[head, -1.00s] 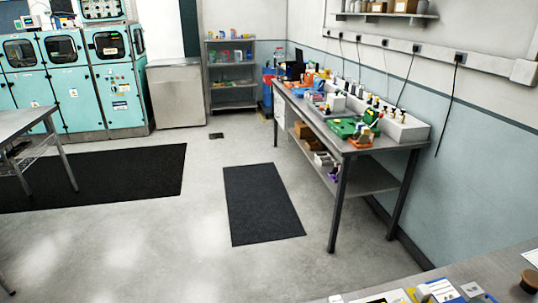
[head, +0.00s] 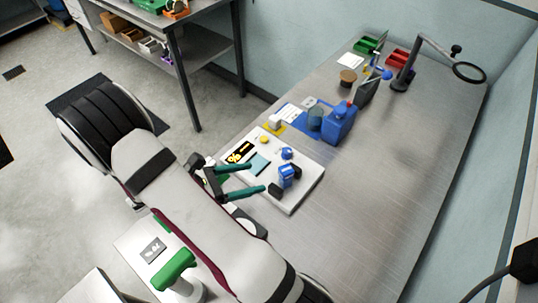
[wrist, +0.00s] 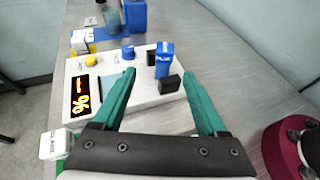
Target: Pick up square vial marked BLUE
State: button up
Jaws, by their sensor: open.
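A blue square vial (head: 287,177) with a light marking stands upright on a white module (head: 304,195), beside black blocks; the lettering is too small to read. In the wrist view the vial (wrist: 164,60) stands just beyond my fingertips, toward the right finger, with a black block on its left and one in front. My gripper (head: 257,179) is open and empty, its green fingers reaching over the module toward the vial. The wrist view shows the gripper (wrist: 159,75) with its fingers wide apart.
A round blue knob (head: 286,153), a yellow knob (wrist: 90,60) and a lit display (wrist: 80,95) are on the module. A blue bottle (head: 338,125) stands behind it. A green-handled device (head: 174,270) is at the front. The bench's right side (head: 400,150) is clear.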

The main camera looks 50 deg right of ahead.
aim_at(295, 169)
jog(key=x, duration=0.9)
jog(key=s+x, duration=0.1)
jog(key=x, duration=0.4)
jog(key=shift+r, duration=0.4)
grip_shut()
